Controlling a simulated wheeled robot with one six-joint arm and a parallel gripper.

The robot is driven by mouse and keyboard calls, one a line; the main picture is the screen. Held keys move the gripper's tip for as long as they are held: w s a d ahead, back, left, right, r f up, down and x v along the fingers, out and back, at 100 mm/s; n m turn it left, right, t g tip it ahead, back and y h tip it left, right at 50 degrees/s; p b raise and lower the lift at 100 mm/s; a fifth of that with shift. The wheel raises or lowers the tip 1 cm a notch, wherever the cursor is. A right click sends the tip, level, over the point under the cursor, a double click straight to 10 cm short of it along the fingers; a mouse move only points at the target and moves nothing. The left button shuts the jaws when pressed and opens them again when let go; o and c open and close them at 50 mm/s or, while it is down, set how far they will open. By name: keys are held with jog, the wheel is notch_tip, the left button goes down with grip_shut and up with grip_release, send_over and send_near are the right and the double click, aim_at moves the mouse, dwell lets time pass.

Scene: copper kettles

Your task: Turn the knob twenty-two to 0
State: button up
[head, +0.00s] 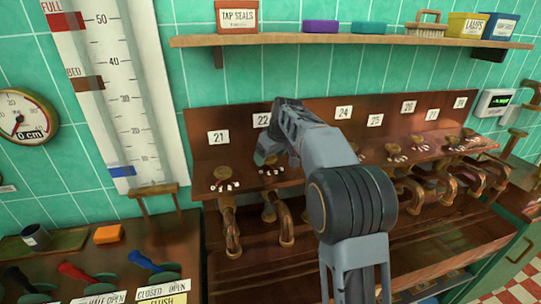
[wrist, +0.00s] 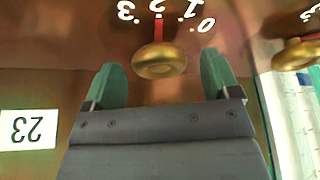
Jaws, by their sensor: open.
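The brass knob twenty-two (wrist: 160,61) shows between my gripper's fingers in the wrist view, which is upside down. Its red pointer (wrist: 159,31) points at or close to the 2 on the white scale of 3, 2, 1, 0. In the head view the "22" label (head: 262,120) is on the brown board, and the knob (head: 271,170) sits below it, partly hidden by my gripper. My gripper (wrist: 160,72) is open, with a green finger on each side of the knob and a visible gap on both sides. I see no contact.
Knob twenty-one (head: 222,174) stands to the left, and also shows at the wrist view's right edge (wrist: 296,54). The "23" label (wrist: 28,130) is on the other side. Copper pipes (head: 283,225) hang below the knobs. A shelf (head: 350,39) runs above the board.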

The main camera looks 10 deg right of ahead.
jog(key=shift+f, duration=0.1)
jog(key=c, duration=0.9)
jog(key=shift+m, duration=0.3)
jog(key=m+h, duration=0.1)
jog(key=m, duration=0.1)
jog(key=m+h+p, duration=0.1)
jog(key=m, duration=0.1)
jog(key=shift+a+m, duration=0.2)
jog(key=shift+m, duration=0.2)
jog(key=m+h+p, duration=0.1)
jog(key=m, duration=0.2)
jog(key=m+h+p, duration=0.1)
jog(key=m, duration=0.2)
jog(key=shift+a+h, duration=0.15)
jog(key=shift+h, duration=0.15)
jog(key=shift+m, duration=0.4)
jog(key=o, duration=0.9)
